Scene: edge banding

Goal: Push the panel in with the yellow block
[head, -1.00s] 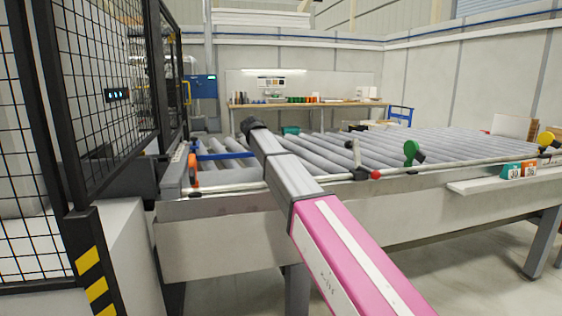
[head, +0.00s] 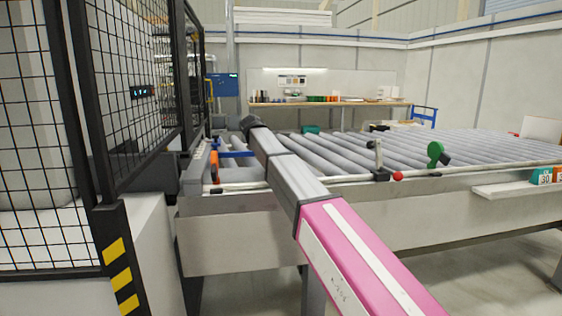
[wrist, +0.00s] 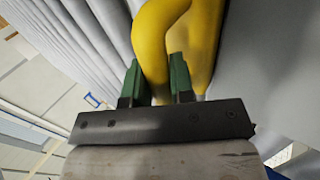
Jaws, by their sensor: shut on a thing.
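My gripper (wrist: 155,82) has two green fingers and shows in the wrist view. It is shut on the yellow block (wrist: 153,40), a thick curved piece with a second yellow limb (wrist: 203,40) to its right. The block reaches out of the top of the picture. A smooth grey surface fills the right of the wrist view; I cannot tell whether it is the panel. In the head view my arm reaches over the near edge of the roller table (head: 350,155), and its dark wrist hides the gripper and block. I cannot make out the panel there.
A mesh safety fence (head: 130,90) with black posts stands close on the left. An orange piece (head: 214,165) and a blue bar (head: 236,154) are at the table's left end.

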